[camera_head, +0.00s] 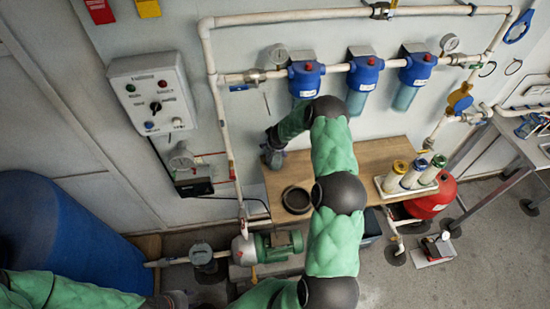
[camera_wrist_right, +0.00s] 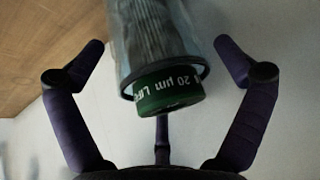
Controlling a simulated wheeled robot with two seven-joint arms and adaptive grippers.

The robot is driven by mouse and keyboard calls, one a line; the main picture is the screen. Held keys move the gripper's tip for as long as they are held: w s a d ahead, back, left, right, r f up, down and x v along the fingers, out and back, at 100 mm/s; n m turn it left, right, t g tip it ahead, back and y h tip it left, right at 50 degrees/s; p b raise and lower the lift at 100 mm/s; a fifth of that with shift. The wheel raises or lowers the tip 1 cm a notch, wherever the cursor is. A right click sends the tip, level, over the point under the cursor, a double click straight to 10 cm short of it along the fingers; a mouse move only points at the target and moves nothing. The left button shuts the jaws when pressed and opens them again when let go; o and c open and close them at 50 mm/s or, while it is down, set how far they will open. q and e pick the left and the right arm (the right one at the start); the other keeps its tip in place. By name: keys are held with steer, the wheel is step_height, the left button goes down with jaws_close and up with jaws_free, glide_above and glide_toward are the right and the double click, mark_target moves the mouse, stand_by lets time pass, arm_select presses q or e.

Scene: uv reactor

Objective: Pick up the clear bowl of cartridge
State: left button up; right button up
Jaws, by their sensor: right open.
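In the right wrist view, a clear bowl (camera_wrist_right: 170,20) holds a pleated cartridge with a green cap (camera_wrist_right: 168,92) marked "20 µm". The cap sticks out past the bowl's dark rim. My right gripper (camera_wrist_right: 158,45) is open, with its fingers spread on both sides of the bowl and gaps between. In the head view, my right arm reaches over the wooden table, its far end low near the table's left back corner; I cannot make out the bowl there. My left gripper (camera_head: 172,300) is at the bottom edge, mostly cut off, far from the table.
Several blue filter housings (camera_head: 306,77) hang on the wall pipe behind the table (camera_head: 375,160). A dark ring-shaped object (camera_head: 296,200) lies on the table. A white tray (camera_head: 408,190) with cartridges is at its right end. A green pump (camera_head: 275,247) stands in front, a blue tank (camera_head: 60,240) left.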

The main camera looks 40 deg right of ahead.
steer(key=c, duration=1.6)
steer(key=shift+r, duration=0.1)
steer(key=shift+c, duration=0.2)
